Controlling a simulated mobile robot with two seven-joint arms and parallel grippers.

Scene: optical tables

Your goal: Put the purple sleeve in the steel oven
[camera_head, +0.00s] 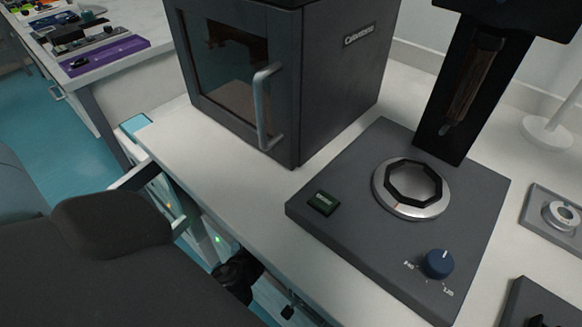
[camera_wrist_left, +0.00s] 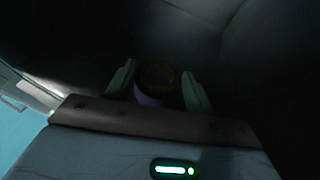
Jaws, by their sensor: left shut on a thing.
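The steel oven (camera_head: 335,85) is a dark grey box on the white table in the head view. Its glass-windowed front door, with a vertical bar handle (camera_head: 264,105), appears closed. In the left wrist view, my left gripper (camera_wrist_left: 157,70) is shut on a short, round thing with a dark top and a dull purple side, which looks like the purple sleeve (camera_wrist_left: 150,99). The view is very dark, so its colour is hard to judge. In the head view I cannot make out the sleeve, and my dark arm covers the lower left. My right gripper is not in view.
A grey plate device (camera_head: 330,235) with a ring, a blue knob and a dark upright stands right of the oven. A small dial device (camera_head: 560,212) lies farther right. A narrow strip of white table is clear before the oven. Another table (camera_head: 140,65) holds a purple tray (camera_head: 110,52).

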